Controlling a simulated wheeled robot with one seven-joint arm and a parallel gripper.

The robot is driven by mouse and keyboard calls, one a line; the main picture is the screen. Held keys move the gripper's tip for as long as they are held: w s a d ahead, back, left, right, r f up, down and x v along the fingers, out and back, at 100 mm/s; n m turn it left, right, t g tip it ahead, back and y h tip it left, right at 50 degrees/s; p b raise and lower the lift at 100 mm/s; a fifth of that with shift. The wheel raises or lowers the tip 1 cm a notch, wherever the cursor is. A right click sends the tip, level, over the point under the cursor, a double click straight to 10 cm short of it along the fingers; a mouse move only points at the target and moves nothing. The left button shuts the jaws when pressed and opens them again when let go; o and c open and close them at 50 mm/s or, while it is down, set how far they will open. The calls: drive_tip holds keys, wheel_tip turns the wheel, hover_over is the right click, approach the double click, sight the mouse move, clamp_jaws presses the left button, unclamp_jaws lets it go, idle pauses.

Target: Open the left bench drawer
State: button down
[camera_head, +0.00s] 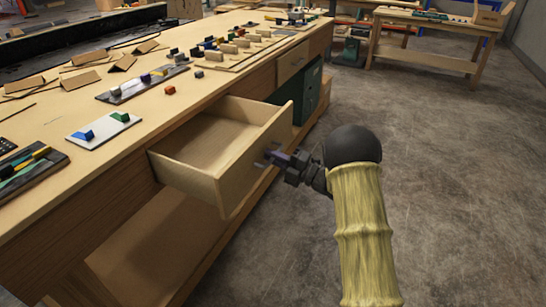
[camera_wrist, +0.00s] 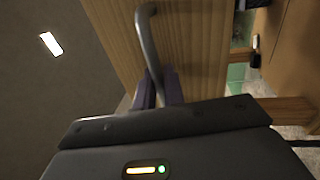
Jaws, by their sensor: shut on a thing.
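The left bench drawer (camera_head: 222,150) is pulled well out of the wooden bench, and its empty inside shows in the head view. My gripper (camera_head: 276,158) is at the drawer's front panel, at the handle's height. In the wrist view the grey bar handle (camera_wrist: 147,40) runs down the wooden drawer front (camera_wrist: 190,50) and in between the fingers of my gripper (camera_wrist: 158,88). The gripper is shut on the handle. The fingertips are partly hidden by the gripper body.
The bench top (camera_head: 60,100) carries several small coloured blocks and trays. A second, closed drawer (camera_head: 292,62) and a green cabinet (camera_head: 303,95) are farther along the bench. A lower shelf (camera_head: 150,245) lies under the drawer. The floor (camera_head: 450,180) to the right is clear.

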drive_tip(key=shift+a+f, duration=0.1)
drive_tip(key=shift+f, duration=0.05)
drive_tip(key=c, duration=1.9)
unclamp_jaws()
drive_tip(key=v, duration=1.7)
drive_tip(key=shift+s+d, duration=0.1)
drive_tip(key=shift+d, duration=0.1)
